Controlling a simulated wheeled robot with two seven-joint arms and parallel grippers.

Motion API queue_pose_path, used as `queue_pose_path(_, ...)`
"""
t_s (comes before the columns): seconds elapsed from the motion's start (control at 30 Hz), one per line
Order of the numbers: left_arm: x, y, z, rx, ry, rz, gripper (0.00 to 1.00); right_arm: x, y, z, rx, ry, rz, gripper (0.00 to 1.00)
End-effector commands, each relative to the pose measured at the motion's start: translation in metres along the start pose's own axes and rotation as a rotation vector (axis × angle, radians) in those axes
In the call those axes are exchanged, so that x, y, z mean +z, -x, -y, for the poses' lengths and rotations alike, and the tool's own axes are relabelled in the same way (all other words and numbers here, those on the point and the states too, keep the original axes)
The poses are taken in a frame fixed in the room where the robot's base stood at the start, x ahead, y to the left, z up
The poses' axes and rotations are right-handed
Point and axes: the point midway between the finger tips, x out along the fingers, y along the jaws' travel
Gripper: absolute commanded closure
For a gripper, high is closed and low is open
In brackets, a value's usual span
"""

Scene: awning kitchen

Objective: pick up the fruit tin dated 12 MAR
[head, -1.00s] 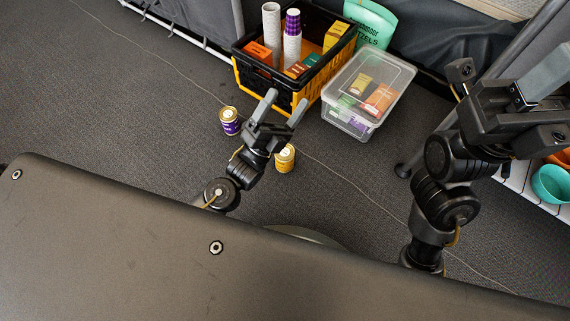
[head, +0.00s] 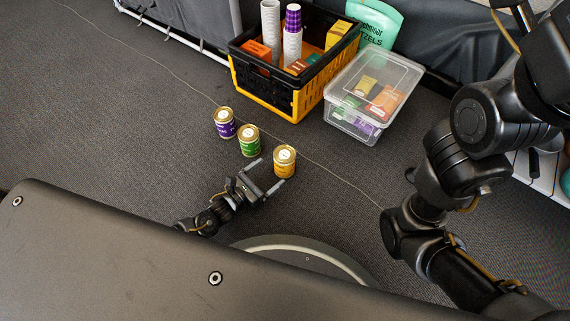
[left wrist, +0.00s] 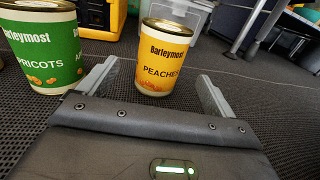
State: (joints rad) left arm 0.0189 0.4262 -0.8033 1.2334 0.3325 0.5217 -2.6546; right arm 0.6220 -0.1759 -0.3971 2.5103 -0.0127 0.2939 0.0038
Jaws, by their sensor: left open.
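Three fruit tins stand upright on the dark carpet: a purple one (head: 225,124), a green one (head: 249,142) and a yellow one (head: 284,165). Each lid has a pale round label, too small to read a date on. In the left wrist view the green tin (left wrist: 45,52) reads "Apricots" and the yellow tin (left wrist: 160,65) reads "Peaches", both "Barleymost". My left gripper (head: 270,173) is open, low near the floor, its fingers (left wrist: 157,82) pointing at the yellow tin, which appears just ahead between them. My right arm shows at right; its gripper is out of view.
A black and yellow crate (head: 264,92) with cups and boxes stands behind the tins. A lidded clear bin (head: 345,113) stands right of it, with a green pretzel bag (head: 375,22) behind. A thin cable crosses the floor. Carpet left of the tins is clear.

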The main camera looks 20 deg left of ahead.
Motion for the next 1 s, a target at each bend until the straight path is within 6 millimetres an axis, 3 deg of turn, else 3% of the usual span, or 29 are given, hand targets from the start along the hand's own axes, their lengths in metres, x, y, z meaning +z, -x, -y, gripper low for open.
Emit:
queue_pose_path(0.13,-0.002,-0.02,0.0,0.0,0.001,0.002,0.09,-0.004,0.011,0.0,0.004,0.001,0.0,0.64)
queue_pose_path(0.43,-0.003,-0.032,0.0,0.0,0.002,0.003,0.09,-0.006,0.019,0.001,0.007,0.002,-0.001,0.64)
queue_pose_path(0.7,-0.003,-0.07,0.002,0.0,0.002,0.004,0.09,-0.015,0.046,0.0,0.019,0.005,-0.003,0.64)
queue_pose_path(1.0,0.001,-0.077,0.002,0.0,0.002,0.001,0.09,-0.015,0.048,-0.001,0.023,0.007,-0.003,0.64)
